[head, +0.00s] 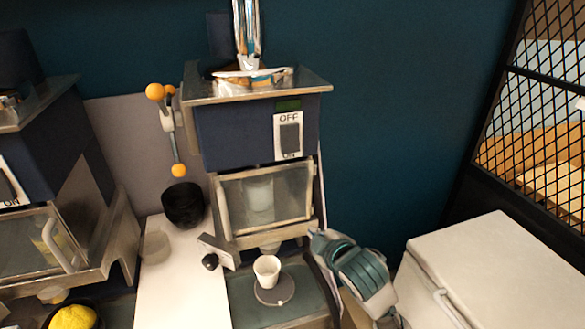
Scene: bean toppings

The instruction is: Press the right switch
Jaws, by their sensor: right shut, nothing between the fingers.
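The right switch (290,136) is a dark grey rocker on a white plate marked OFF above and ON below. It is on the front of the right dark blue machine (237,134), under a small green display. Which way the rocker is tipped is too small to tell. My right gripper (318,241) is shut and empty, low at the right side of this machine, below the switch and apart from it. My teal wrist partly hides the machine's lower right side. My left gripper is not in view.
A white cup (267,269) stands on a round grey pad under the machine's glass-fronted box (264,199). A lever with orange balls (179,170) is on the machine's left. A black bowl (183,204) stands nearby. A second machine (36,135) is at left, a white chest (500,265) at right.

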